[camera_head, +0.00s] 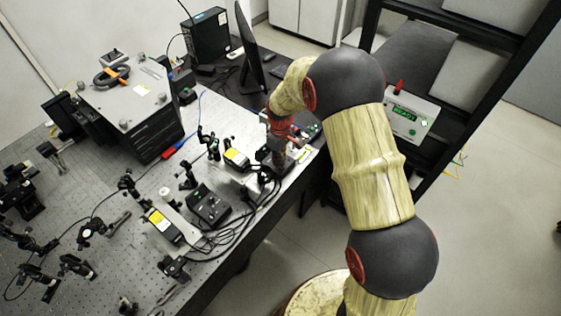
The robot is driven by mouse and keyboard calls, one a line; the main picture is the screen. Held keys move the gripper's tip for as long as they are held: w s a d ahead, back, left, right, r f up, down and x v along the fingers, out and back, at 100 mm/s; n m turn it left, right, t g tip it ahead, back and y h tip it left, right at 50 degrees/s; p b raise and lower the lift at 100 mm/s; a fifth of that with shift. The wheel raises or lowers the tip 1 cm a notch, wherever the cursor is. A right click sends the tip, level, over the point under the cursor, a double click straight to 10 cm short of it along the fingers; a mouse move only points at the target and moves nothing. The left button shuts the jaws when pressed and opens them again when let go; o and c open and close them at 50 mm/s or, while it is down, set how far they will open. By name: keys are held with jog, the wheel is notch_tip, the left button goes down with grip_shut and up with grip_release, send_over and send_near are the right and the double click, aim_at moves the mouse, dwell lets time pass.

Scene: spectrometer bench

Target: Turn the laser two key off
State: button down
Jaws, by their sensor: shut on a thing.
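My gripper (279,160) points down at the right edge of the optical bench, over a small dark control box mostly hidden beneath it. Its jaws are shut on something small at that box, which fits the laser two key. The key itself is too small and too covered to make out, so its turn position cannot be told. A laser head with a yellow label (236,158) lies just left of my gripper. A second yellow-labelled laser head (163,225) and a black control box (208,206) stand further left and nearer.
Posts and optics mounts crowd the perforated bench (215,110) to the left. Black cables (235,220) loop near its front edge. A monitor (251,52) stands behind. A grey instrument with a green display (409,114) sits on a black rack at right.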

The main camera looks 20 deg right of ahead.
jog(key=shift+w, duration=0.1)
dwell(0.3)
jog(key=c, duration=2)
grip_release()
jog(key=shift+c, duration=0.2)
notch_tip(320, 180, up, 12)
